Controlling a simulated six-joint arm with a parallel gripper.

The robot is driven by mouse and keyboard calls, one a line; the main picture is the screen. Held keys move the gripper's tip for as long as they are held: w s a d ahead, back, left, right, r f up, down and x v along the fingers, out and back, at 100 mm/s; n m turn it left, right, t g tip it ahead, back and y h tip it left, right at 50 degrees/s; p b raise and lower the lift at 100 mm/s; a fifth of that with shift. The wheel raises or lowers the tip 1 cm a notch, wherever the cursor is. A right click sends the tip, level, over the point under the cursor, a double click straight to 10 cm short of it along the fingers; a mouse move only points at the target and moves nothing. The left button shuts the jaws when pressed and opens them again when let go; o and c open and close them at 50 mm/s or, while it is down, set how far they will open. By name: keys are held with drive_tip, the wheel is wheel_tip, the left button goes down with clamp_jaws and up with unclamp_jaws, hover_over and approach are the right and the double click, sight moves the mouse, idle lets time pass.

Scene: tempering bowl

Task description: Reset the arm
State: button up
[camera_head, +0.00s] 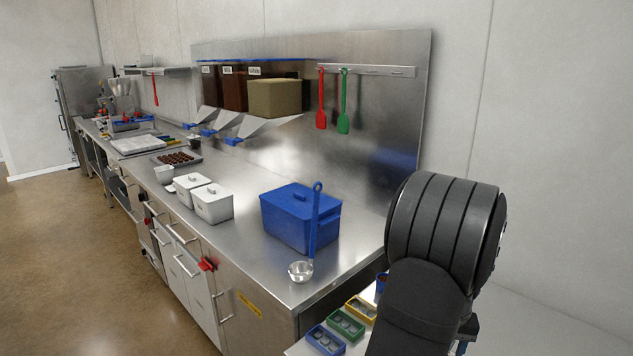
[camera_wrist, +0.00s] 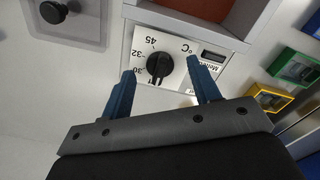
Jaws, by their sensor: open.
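In the wrist view my gripper (camera_wrist: 162,88) is open, its two blue fingers apart with nothing between them in contact that I can make out. A black dial knob (camera_wrist: 159,65) on a white panel marked with temperatures and °C shows between and beyond the fingertips. Whether the fingers touch the knob I cannot tell; they appear apart from it. In the head view my dark arm fills the right side and hides most of the area below it; the fingers do not show clearly there.
A blue lidded box (camera_head: 290,222) and a ladle (camera_head: 302,270) with a blue handle are on the steel counter (camera_head: 235,262). White lidded containers (camera_head: 212,203) stand further left. Small blue, green and yellow trays (camera_head: 346,324) lie near my arm. Red and green spatulas (camera_head: 343,120) hang on the back wall.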

drive_tip(key=m, duration=0.5)
drive_tip(key=shift+m, duration=0.3)
